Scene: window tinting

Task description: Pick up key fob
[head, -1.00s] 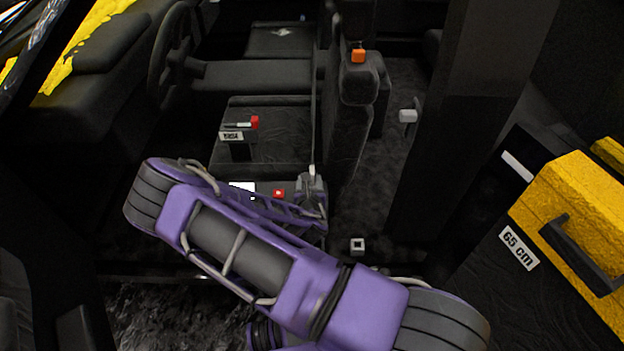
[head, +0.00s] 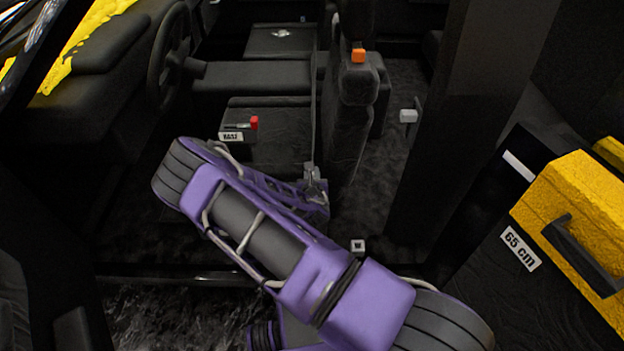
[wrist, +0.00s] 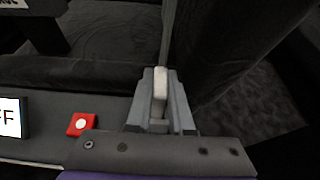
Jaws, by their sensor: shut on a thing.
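My gripper (wrist: 161,76) points away from me in the wrist view, its two grey fingers closed on a small pale, narrow object (wrist: 160,88). This may be the key fob, but most of it is hidden between the fingers, so I cannot tell for sure. In the head view, my gripper (head: 314,184) is small and sits beside the base of the front seat, beyond my purple arm. What the fingers hold is too small to make out there.
A thin grey strip (wrist: 168,30) rises behind the fingers. The seat back (head: 352,130) stands close right. A yellow case (head: 575,210) is at the right.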

